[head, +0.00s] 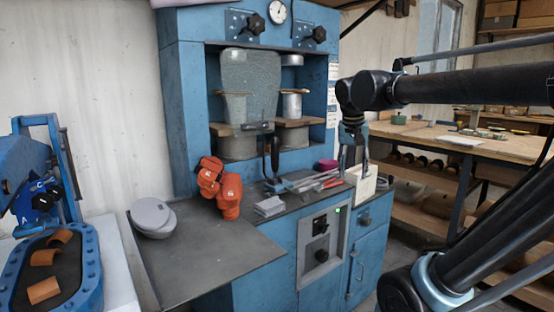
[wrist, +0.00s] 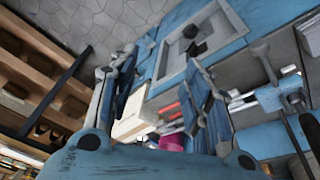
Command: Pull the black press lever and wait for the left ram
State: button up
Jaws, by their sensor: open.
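The black press lever (head: 275,158) hangs at the front of the blue press (head: 180,110), near the middle of its opening. It also shows at the lower right of the wrist view (wrist: 309,130). The left ram, a wide grey column (head: 237,146), stands in the opening, with a large speckled grey block above it. Part of this stack is hidden by the lever's mount. My gripper (head: 353,176) is open and empty, pointing down to the right of the lever and apart from it. Its two spread fingers show in the wrist view (wrist: 163,62).
Orange gloves (head: 220,185), grey pads (head: 152,215) and several hand tools (head: 310,182) lie on the press's front table. A wooden workbench (head: 500,143) stands at the right. A blue machine (head: 35,190) stands at the left.

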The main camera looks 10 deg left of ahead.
jog(key=w+a+r, duration=0.4)
jog(key=a+r, duration=0.5)
jog(key=a, duration=0.6)
jog(key=m+t, duration=0.2)
send_near(277, 156)
jog(key=x, duration=0.4)
jog(key=w+x, duration=0.1)
jog(key=x, duration=0.3)
jog(key=w+a+x, duration=0.1)
jog(key=x, duration=0.3)
jog(key=shift+r, duration=0.45)
jog(key=shift+c, duration=0.4)
grip_shut()
jog(key=shift+n, duration=0.3)
